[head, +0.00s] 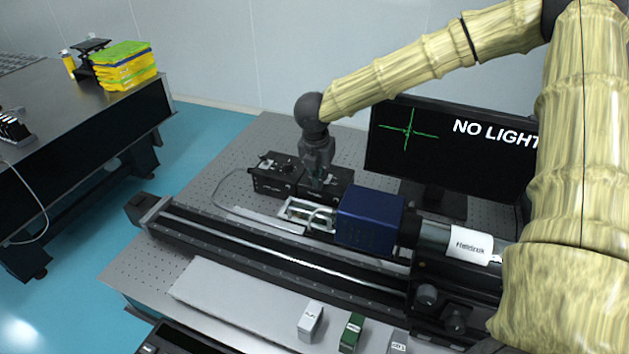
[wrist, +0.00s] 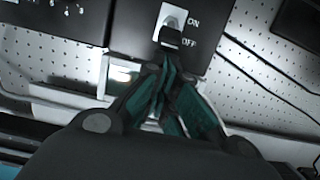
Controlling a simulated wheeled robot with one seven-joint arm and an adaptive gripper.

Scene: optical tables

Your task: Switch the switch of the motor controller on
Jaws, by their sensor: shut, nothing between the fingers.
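The motor controller is a black box; its top face (wrist: 150,22) in the wrist view bears a white switch plate (wrist: 175,17) with ON and OFF labels. The switch's black lever (wrist: 170,37) sits at the lower end of the plate, beside OFF. My gripper (wrist: 170,62) is shut and empty, its fingertips just below the lever in the picture. I cannot tell whether they touch it. In the head view my gripper (head: 317,184) points down over the black boxes (head: 276,174) and largely hides the switch.
A blue box (head: 369,219) on a long black rail (head: 270,246) stands close in front of my gripper. A monitor (head: 452,152) reading "NO LIGHT" is behind to the right. Several small blocks (head: 311,320) stand at the front.

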